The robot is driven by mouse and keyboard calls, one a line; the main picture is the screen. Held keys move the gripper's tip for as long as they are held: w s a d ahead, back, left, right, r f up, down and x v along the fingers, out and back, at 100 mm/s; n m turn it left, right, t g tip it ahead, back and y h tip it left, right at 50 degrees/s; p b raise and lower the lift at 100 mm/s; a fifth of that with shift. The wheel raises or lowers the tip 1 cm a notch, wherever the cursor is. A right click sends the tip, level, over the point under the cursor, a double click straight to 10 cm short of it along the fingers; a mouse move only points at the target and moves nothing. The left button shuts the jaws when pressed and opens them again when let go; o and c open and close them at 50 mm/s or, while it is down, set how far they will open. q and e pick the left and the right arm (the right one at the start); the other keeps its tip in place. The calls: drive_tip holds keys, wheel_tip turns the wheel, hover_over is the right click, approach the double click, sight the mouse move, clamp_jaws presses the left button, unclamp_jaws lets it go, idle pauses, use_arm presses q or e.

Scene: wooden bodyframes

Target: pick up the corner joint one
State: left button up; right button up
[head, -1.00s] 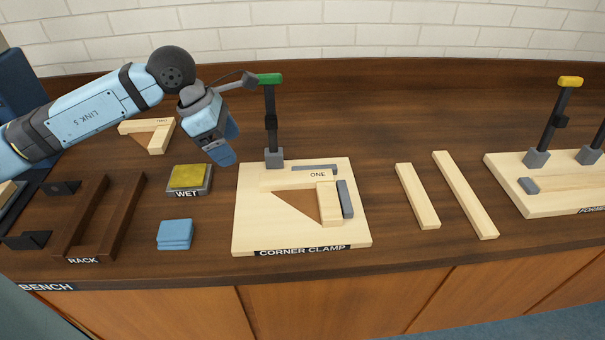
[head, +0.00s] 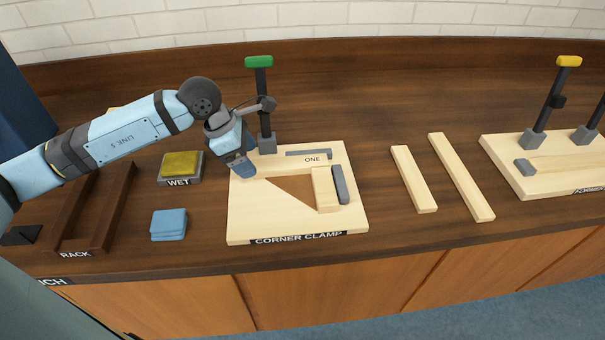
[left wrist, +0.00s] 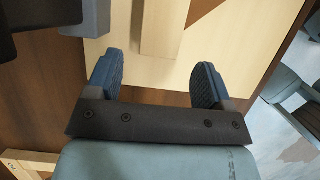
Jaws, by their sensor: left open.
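The corner joint one (head: 324,188) is a pale L-shaped wooden piece with a brown triangle in its angle, marked ONE. It lies flat on the corner clamp board (head: 240,228), beside two grey stops. My left gripper (head: 241,170) is over the board's left side, at the left end of the joint's upper arm, and covers that end in the head view. In the left wrist view the left gripper (left wrist: 157,84) is open and empty, with a wooden bar of the joint (left wrist: 164,25) ahead of the gap between its blue fingers. Contact cannot be told.
A clamp post with a green top (head: 259,62) stands close behind my left gripper. A wet sponge tray (head: 181,168), blue cloths (head: 169,225) and a dark rack (head: 112,215) lie left. Two loose strips (head: 461,177) and another clamp board (head: 535,185) lie right.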

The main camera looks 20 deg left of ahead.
use_arm(q)
drive_tip(key=shift+x, duration=1.6)
drive_tip(key=shift+c, duration=0.4)
drive_tip(key=c, duration=1.1)
drive_tip(key=shift+o, duration=0.2)
drive_tip(key=shift+r, duration=0.1)
wheel_tip(320, 180, up, 20)
